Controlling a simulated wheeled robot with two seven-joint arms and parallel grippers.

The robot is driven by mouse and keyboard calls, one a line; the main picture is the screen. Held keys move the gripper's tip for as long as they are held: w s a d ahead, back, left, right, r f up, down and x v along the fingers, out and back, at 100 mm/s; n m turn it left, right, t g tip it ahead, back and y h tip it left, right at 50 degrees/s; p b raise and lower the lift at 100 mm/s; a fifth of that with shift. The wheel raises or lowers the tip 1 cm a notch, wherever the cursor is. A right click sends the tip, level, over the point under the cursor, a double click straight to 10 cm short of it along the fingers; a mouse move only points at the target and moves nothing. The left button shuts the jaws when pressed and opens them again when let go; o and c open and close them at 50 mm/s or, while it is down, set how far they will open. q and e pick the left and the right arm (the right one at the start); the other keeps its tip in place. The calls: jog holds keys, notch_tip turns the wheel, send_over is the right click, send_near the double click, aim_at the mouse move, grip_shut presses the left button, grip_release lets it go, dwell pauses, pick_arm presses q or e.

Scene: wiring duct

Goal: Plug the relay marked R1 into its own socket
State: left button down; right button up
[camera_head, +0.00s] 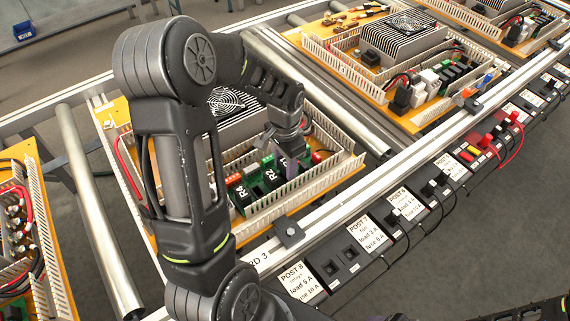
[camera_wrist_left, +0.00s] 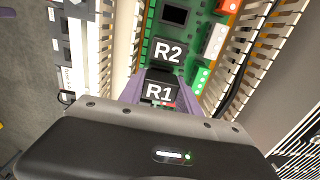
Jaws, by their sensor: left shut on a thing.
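The relay marked R1 (camera_wrist_left: 160,92) is a black block with a white label. My left gripper (camera_wrist_left: 158,98) is shut on it, with a purple finger on each side. In the head view my left gripper (camera_head: 291,168) points down at the right end of the relay row and mostly covers R1. The relay marked R2 (camera_wrist_left: 168,50) stands just beyond R1 on the green board (camera_wrist_left: 200,45). The underside of R1 is hidden, so I cannot tell whether it is seated. My right gripper is not in view.
The relay marked R4 (camera_head: 241,192) stands left of R2. A dark square part (camera_wrist_left: 175,15) sits beyond R2. Slotted white duct walls (camera_wrist_left: 245,45) run close beside the board. A red terminal block (camera_head: 318,156) is right of the gripper. A labelled post strip (camera_head: 355,240) runs along the front rail.

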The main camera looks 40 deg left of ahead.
pick_arm(q)
jog(key=shift+f+b, duration=0.9)
jog(key=shift+f, duration=0.15)
dwell(1.6)
jog(key=c, duration=1.1)
grip_release()
jog(key=shift+o, duration=0.2)
jog(key=shift+r, duration=0.2)
jog(key=shift+r+p, duration=1.9)
jog(key=shift+r, duration=0.45)
jog(key=shift+o, duration=0.2)
jog(key=o, duration=0.5)
jog(key=shift+o, duration=0.2)
